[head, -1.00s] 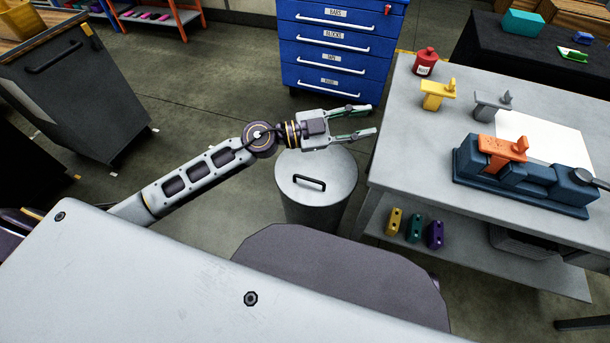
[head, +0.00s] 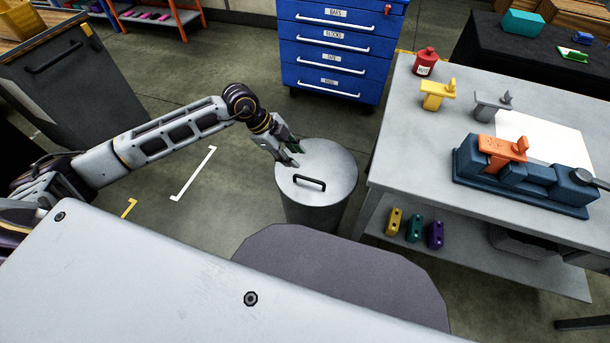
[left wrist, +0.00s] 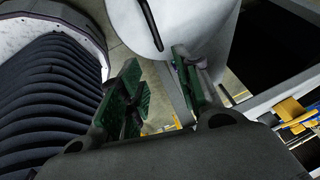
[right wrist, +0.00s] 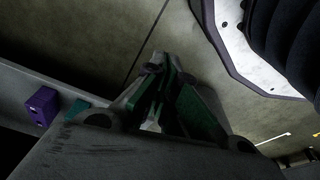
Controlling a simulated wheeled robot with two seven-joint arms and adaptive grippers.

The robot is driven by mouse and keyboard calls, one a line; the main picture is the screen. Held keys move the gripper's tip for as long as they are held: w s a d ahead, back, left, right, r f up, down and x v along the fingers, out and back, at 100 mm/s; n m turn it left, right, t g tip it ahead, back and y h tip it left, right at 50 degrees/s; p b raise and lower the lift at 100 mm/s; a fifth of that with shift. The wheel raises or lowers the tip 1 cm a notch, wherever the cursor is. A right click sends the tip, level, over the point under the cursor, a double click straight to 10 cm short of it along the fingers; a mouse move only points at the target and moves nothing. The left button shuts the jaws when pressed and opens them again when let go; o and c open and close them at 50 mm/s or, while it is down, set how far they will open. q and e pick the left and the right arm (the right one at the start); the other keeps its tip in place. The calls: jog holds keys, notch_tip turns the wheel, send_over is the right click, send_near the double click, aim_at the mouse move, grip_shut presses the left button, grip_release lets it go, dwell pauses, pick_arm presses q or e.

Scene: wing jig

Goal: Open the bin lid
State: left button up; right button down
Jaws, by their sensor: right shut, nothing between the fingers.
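The round grey bin (head: 315,216) stands on the floor with its flat lid (head: 325,163) on and closed. A dark bar handle (head: 309,183) sits on top of the lid. My left gripper (head: 291,155) is at the lid's upper-left edge, pointing down, short of the handle; I cannot tell if it touches the lid. In the left wrist view its green-padded fingers (left wrist: 157,75) are apart with nothing between them, and the handle (left wrist: 150,24) shows beyond them. My right gripper (right wrist: 160,75) shows only in the right wrist view, shut and empty.
A grey workbench (head: 410,150) stands close to the bin's right, with a lower shelf holding small coloured blocks (head: 415,228). A blue drawer cabinet (head: 338,50) is behind the bin. A dark wheeled container (head: 70,85) stands at the far left.

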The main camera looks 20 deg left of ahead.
aim_at(307, 178)
pick_arm(q)
jog(key=shift+w+a+f+y, duration=0.15)
jog(key=shift+a+y, duration=0.25)
jog(key=shift+a, duration=0.65)
pick_arm(e)
jog(key=shift+s+f, duration=0.15)
jog(key=shift+f, duration=0.1)
pick_arm(q)
jog(key=shift+f, duration=0.15)
